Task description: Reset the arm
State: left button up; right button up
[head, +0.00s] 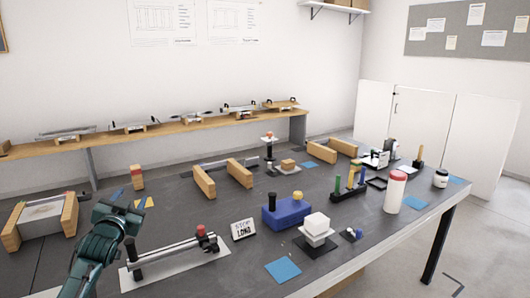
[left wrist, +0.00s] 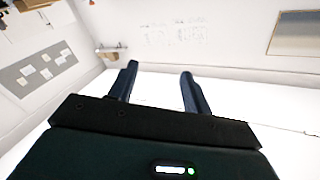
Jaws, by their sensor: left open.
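My left arm (head: 97,248) comes in from the lower left in the head view, raised over the left part of the dark table. Its left gripper (head: 128,200) is at the top of the arm, near a small yellow piece. In the left wrist view the two dark fingers of the gripper (left wrist: 157,79) stand apart with nothing between them. My right arm and right gripper are in neither view.
The dark table (head: 205,278) holds a rail device (head: 172,254), a sign (head: 243,229), a blue block (head: 288,212), a white cube (head: 317,223), a red-capped bottle (head: 395,190) and wooden blocks (head: 237,172). A wooden bench (head: 170,129) stands behind.

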pick_arm(q)
jog(key=s+d+f+g+h, duration=0.1)
jog(key=s+d+f, duration=0.2)
jog(key=f, duration=0.3)
jog(key=s+d+f+g+h, duration=0.1)
jog(key=s+d+f, duration=0.3)
jog(key=s+f, duration=0.2)
jog(key=s+d+f+g+h, duration=0.1)
jog(key=s+d+f, duration=0.2)
jog(key=f, duration=0.4)
jog(key=shift+s+d+f+g, duration=0.1)
jog(key=shift+s+f+g, duration=0.1)
jog(key=shift+s, duration=0.25)
jog(key=shift+s+d+f+g, duration=0.1)
jog(key=shift+s+f+g, duration=0.1)
jog(key=shift+s, duration=0.25)
jog(key=s+d+f+g, duration=0.1)
jog(key=s+d+f, duration=0.1)
jog(key=s, duration=0.6)
jog(key=s+d+f+g+h, duration=0.1)
jog(key=s+d+f, duration=0.2)
jog(key=s, duration=0.6)
jog(key=s+d+f+g+h, duration=0.1)
jog(key=s+d+f, duration=0.2)
jog(key=s+d, duration=0.3)
jog(key=s, duration=0.2)
jog(key=shift+s+f+n+g, duration=0.15)
jog(key=shift+s+n+g, duration=0.15)
jog(key=shift+s+g, duration=0.1)
